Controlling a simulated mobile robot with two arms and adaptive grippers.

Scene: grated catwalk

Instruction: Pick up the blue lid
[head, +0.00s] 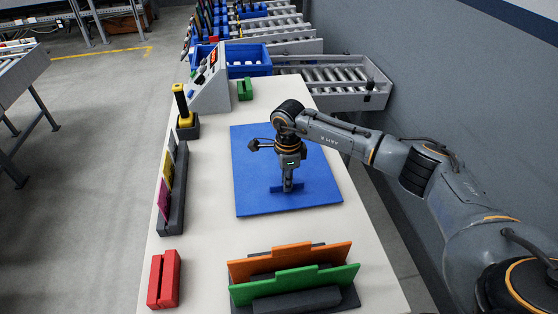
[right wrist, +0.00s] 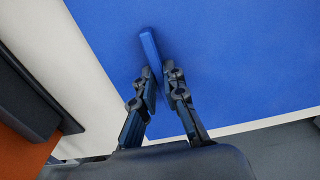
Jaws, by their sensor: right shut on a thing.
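The blue lid (head: 250,160) is a flat square panel with a raised bar handle (head: 272,192). It lies level over the middle of the pale table, and I cannot tell whether it is lifted off the surface. In the right wrist view the lid (right wrist: 240,60) fills most of the picture, with the far end of its handle (right wrist: 149,45) sticking out past my fingers. My right gripper (head: 288,188) points straight down and is shut on the handle; its fingers show on both sides of it in the right wrist view (right wrist: 161,76). My left gripper is out of view.
On the pale table (head: 210,235), orange (head: 285,258) and green (head: 300,285) panels stand in a dark rack at the front. A red block (head: 163,279), a dark holder with magenta and yellow cards (head: 175,195) and a control box (head: 212,85) line the left edge.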

